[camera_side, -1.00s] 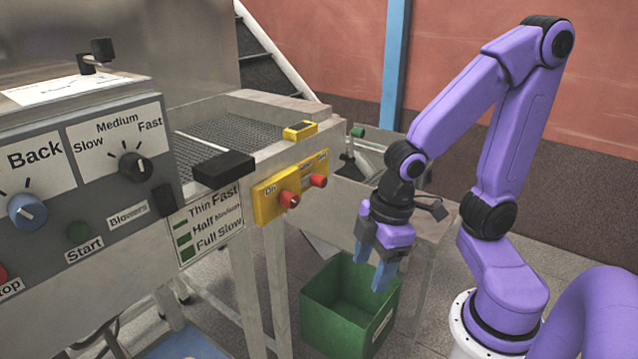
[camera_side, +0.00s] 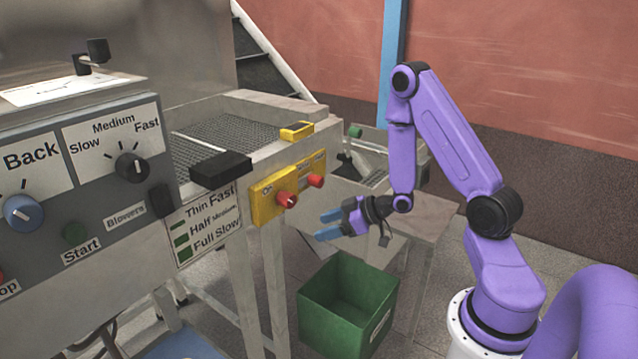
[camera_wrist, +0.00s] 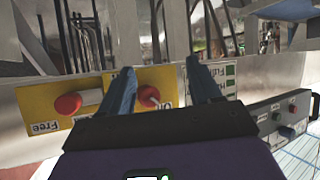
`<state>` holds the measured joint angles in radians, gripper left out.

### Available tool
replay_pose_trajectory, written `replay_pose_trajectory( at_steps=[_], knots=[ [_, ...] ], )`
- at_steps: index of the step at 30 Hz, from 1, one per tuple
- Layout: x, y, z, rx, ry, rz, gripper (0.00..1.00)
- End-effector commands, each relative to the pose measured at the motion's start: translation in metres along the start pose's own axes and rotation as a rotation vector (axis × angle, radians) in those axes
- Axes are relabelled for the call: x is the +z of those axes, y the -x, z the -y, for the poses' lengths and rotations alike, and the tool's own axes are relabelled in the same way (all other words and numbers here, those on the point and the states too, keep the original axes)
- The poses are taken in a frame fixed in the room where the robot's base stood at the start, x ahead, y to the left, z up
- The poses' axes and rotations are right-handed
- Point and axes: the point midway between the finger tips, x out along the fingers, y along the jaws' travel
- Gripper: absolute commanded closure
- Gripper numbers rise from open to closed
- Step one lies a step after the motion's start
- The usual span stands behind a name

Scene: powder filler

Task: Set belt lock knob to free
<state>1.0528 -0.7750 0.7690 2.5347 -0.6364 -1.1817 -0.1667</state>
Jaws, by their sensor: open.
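The yellow panel (camera_side: 262,206) on the machine's side carries two red knobs. The knob beside the "Free" label is the belt lock knob (camera_wrist: 68,103), at the left in the wrist view; the farther red knob in the side view (camera_side: 316,181) appears to be the same one. The other red knob (camera_side: 286,199) is beside "On"; in the wrist view (camera_wrist: 148,96) it shows between my fingers, beyond them. My gripper (camera_side: 325,226) is open and empty, with blue fingers pointing toward the panel, below and apart from the knobs. It also shows in the wrist view (camera_wrist: 160,70).
A green bin (camera_side: 348,310) stands on the floor below my gripper. The grey control panel (camera_side: 100,190) with other knobs and buttons is at the left. A black block (camera_side: 221,168) sits at the machine's edge.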

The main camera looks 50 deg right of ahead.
Motion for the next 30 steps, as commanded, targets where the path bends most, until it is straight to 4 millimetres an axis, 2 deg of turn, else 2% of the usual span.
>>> replay_pose_trajectory(
  at_steps=[3,9,12,16,19,23,30],
  knots=[
    [0.013,0.018,-0.028,0.074,-0.106,-0.128,0.37],
    [0.024,0.06,-0.067,0.227,-0.257,-0.363,0.37],
    [0.028,0.079,-0.081,0.295,-0.308,-0.452,0.37],
    [0.031,0.095,-0.09,0.35,-0.342,-0.52,0.37],
    [0.03,0.098,-0.093,0.363,-0.349,-0.539,0.37],
    [0.025,0.089,-0.098,0.361,-0.345,-0.541,0.37],
    [0.006,0.056,-0.115,0.359,-0.343,-0.543,0.37]
  ],
)
